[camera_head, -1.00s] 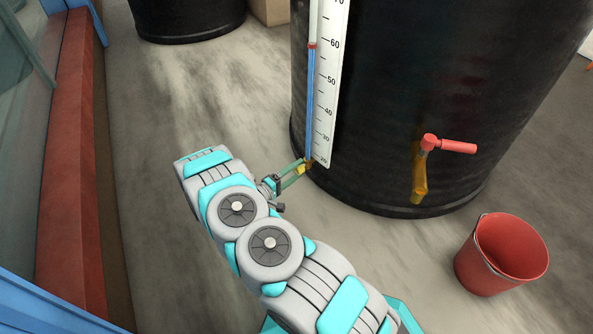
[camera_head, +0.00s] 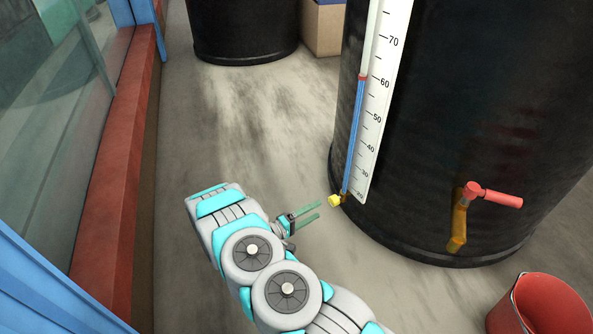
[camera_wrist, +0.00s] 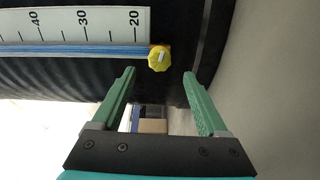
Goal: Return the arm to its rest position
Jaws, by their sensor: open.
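My gripper (camera_head: 314,212) is at the end of my grey and turquoise arm, low over the floor just left of the black tank (camera_head: 440,120). Its two green fingers are apart, with nothing between them; they also show in the wrist view (camera_wrist: 160,90). A yellow knob (camera_head: 335,201) sits at the foot of the sight gauge (camera_head: 372,110) on the tank. In the wrist view the knob (camera_wrist: 159,58) lies beyond the fingertips, clear of both.
A red-handled tap (camera_head: 490,195) juts from the tank's right side. A red bucket (camera_head: 540,305) stands below it at the lower right. A glass wall with a red beam (camera_head: 110,170) runs along the left. A second black tank (camera_head: 245,30) and a cardboard box (camera_head: 322,32) stand behind.

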